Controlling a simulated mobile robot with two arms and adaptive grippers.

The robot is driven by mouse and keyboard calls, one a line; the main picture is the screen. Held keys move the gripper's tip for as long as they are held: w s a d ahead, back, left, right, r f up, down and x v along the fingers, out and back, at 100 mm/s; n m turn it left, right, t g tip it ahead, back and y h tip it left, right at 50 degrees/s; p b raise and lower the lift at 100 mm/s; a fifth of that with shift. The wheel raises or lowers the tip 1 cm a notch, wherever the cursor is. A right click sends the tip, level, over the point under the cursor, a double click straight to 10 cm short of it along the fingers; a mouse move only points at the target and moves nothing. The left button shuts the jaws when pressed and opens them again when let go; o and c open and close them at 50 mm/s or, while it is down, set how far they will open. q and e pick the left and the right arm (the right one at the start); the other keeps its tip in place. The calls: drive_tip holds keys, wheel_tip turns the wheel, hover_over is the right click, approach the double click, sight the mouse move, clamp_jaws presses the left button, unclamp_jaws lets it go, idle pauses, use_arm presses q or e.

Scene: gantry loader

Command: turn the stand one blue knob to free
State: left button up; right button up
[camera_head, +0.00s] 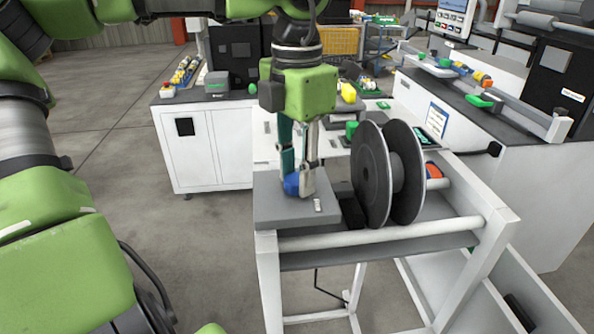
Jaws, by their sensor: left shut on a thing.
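The stand (380,235) is a white frame at the lower middle with a grey top plate (275,215) at its left. The blue knob (291,184) sits over that plate. My left gripper (298,182) points down with its fingertips at the knob and is shut on it, hiding part of it. The knob's marking or angle cannot be made out. A small light tag or switch (318,205) lies on the plate just right of the fingertips. My right gripper cannot be picked out in this view.
A large dark spool (371,175) stands on the stand close right of my left gripper. A white cabinet (205,150) with devices on top is behind at the left. A white bench with a rail (480,95) is at the right. Open floor lies at the left.

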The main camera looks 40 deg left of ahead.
sight(296, 178)
use_arm(q)
drive_tip(key=shift+m, duration=1.6)
drive_tip(key=o, duration=1.1)
wheel_tip(296, 178, up, 12)
